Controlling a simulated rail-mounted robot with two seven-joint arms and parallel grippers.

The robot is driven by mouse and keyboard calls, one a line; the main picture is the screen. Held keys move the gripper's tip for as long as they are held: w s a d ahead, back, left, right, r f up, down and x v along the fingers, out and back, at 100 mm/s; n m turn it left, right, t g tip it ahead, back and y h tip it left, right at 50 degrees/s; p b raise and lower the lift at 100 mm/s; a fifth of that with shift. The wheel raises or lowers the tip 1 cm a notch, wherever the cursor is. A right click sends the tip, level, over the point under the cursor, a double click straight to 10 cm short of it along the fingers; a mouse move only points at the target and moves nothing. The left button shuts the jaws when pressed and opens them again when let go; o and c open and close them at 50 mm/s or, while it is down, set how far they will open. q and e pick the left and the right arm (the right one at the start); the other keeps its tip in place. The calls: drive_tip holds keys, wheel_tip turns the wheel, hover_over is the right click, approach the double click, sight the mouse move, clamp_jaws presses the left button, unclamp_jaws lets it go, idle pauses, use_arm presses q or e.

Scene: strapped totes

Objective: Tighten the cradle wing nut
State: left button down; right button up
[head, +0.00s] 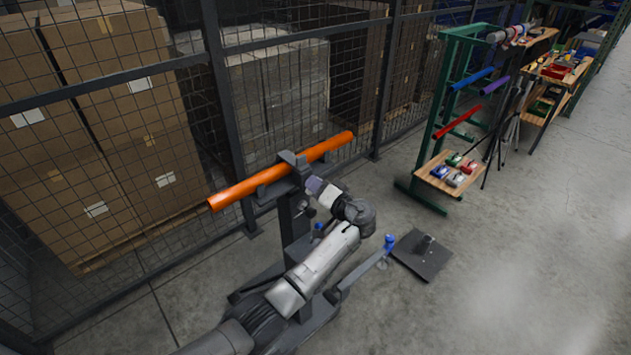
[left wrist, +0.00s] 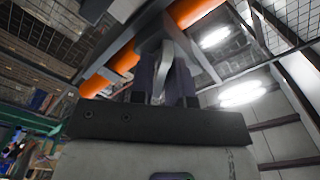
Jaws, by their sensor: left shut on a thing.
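An orange pipe (head: 232,192) lies across the cradle (head: 290,160) on top of a dark upright stand (head: 288,218). My left arm reaches up to the stand, and my left gripper (head: 309,190) is just below the cradle, on its near side. In the left wrist view the pipe (left wrist: 202,8) passes above the gripper (left wrist: 162,78). The dark fingers are shut on a small grey piece (left wrist: 163,62), seemingly the cradle wing nut, under the cradle. The fingers hide much of it, and in the head view it is hidden. My right gripper is not in view.
A wire mesh fence (head: 330,95) with stacked boxes (head: 115,100) behind it runs close behind the stand. A dark plate with a short post (head: 424,262) lies on the floor to the right. A green rack (head: 436,120) stands farther back. The floor at the right is clear.

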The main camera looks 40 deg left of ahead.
use_arm(q)
drive_tip(key=m+p, duration=0.4)
drive_tip(key=m, duration=0.2)
drive_tip(key=shift+w, duration=0.1)
drive_tip(key=m+p, duration=0.4)
drive_tip(key=m, duration=0.2)
drive_tip(key=shift+f+m, duration=0.1)
drive_tip(key=shift+m, duration=0.3)
drive_tip(key=m+p, duration=0.4)
drive_tip(key=m, duration=0.2)
drive_tip(key=shift+f, duration=0.1)
drive_tip(key=m+p, duration=0.1)
drive_tip(key=m, duration=0.1)
drive_tip(key=m+p, duration=0.1)
drive_tip(key=m, duration=0.1)
drive_tip(key=shift+s+f, duration=0.15)
drive_tip(key=shift+s, duration=0.05)
drive_tip(key=shift+m, duration=0.6)
drive_tip(key=shift+f+m, duration=0.1)
drive_tip(key=shift+m, duration=0.2)
drive_tip(key=c, duration=1.2)
unclamp_jaws()
drive_tip(key=shift+c, duration=0.2)
drive_tip(key=shift+s, duration=0.1)
